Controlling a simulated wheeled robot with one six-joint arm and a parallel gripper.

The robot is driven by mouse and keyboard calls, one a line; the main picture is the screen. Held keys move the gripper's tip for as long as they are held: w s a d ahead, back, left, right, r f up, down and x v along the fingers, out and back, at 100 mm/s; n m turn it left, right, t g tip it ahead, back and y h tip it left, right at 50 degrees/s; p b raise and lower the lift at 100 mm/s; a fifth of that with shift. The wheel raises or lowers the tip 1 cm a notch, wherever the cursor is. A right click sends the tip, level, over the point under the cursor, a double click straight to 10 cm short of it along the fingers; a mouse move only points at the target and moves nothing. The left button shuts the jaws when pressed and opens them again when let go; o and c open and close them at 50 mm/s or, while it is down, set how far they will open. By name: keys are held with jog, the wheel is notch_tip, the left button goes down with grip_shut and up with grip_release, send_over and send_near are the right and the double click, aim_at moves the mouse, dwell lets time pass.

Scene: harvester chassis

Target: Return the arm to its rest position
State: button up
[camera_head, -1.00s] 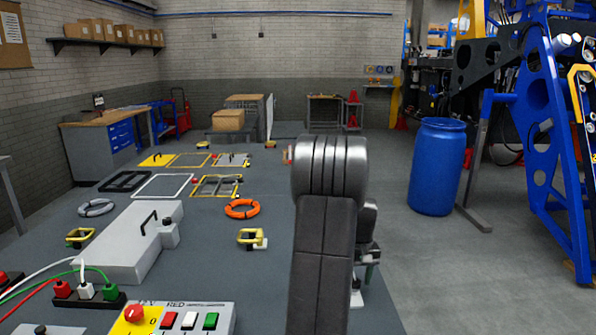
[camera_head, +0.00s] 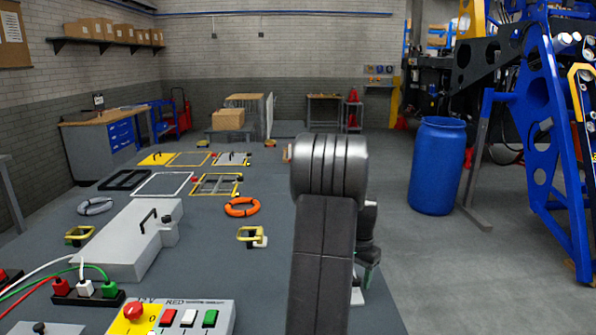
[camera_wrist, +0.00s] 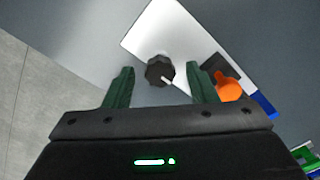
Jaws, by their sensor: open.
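My arm (camera_head: 322,250) stands up in front of the head camera, at the middle right of the work surface. Its upper links hide most of the wrist and the gripper from that view. In the wrist view my gripper (camera_wrist: 160,80) is open, with its two green fingers apart and nothing between them in their grip. A black knob (camera_wrist: 160,71) on a white plate (camera_wrist: 150,40) shows beyond and between the fingertips. I cannot tell the distance between knob and fingers.
A control panel with a red button (camera_head: 133,312) stands at the front left. A white box with a handle (camera_head: 125,235), an orange ring (camera_head: 242,207) and a grey ring (camera_head: 96,206) lie on the surface. A blue barrel (camera_head: 437,165) stands right, on open floor. An orange part (camera_wrist: 229,90) is near the right finger.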

jog(key=m, duration=0.3)
jog(key=shift+r+m, duration=0.1)
jog(key=shift+m, duration=0.2)
dwell(0.4)
